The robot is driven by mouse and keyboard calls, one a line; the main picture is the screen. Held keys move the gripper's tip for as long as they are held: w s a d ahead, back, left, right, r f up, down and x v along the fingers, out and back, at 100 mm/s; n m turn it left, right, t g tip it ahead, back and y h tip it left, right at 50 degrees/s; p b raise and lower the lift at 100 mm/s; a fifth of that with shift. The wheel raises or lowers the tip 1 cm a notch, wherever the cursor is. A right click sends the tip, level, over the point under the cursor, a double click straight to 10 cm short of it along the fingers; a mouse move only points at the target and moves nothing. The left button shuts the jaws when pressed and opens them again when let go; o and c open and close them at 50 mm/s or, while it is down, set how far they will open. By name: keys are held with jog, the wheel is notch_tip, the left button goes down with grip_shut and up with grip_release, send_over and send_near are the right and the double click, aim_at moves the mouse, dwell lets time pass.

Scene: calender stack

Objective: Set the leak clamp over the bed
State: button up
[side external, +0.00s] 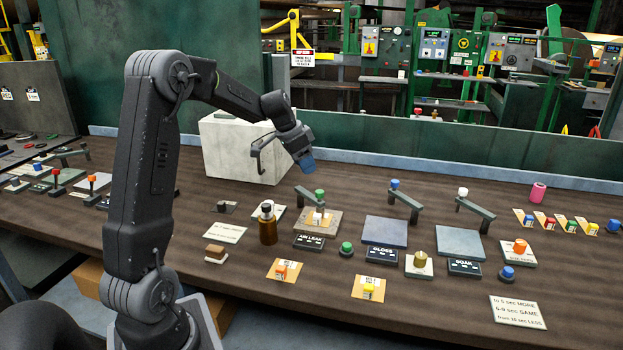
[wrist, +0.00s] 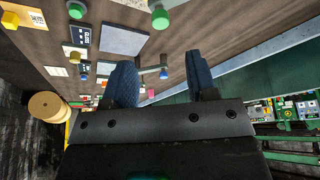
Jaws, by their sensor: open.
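The leak clamp (side external: 307,196) is a grey bar with a green knob (side external: 320,193) at the AIR LEAK station. Its knobbed end appears above or near the bed (side external: 330,226), a tan square pad with a small white and orange sample on it. Whether the clamp touches the sample cannot be told. In the wrist view the green knob (wrist: 160,18) shows at the top, ahead of the fingers. My gripper (side external: 304,161) has blue fingers, hangs in the air behind and above the clamp, and is empty. Its fingers stand wide apart in the wrist view (wrist: 162,82).
The gloss pad (side external: 384,232) and soak pad (side external: 460,242) lie to the right, each with a swung-aside arm. A brown bottle (side external: 267,226) stands left of the bed. A large white block (side external: 236,152) stands behind. A green button (side external: 346,248) sits front right of the bed.

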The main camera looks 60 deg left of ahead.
jog(key=v, duration=0.4)
dwell(0.3)
jog(key=s+d+r, duration=0.2)
jog(key=s+d, duration=0.1)
jog(key=d, duration=0.6)
jog(key=s+d+r, duration=0.3)
jog(key=d, duration=0.7)
jog(key=s+d+f+n+t, duration=0.1)
jog(key=s+d+f, duration=0.2)
jog(key=s+d, duration=0.8)
jog(key=s, duration=0.3)
jog(key=shift+d+f+n+y, duration=0.15)
jog(key=shift+f+n+y, duration=0.1)
jog(key=shift+n+y, duration=0.05)
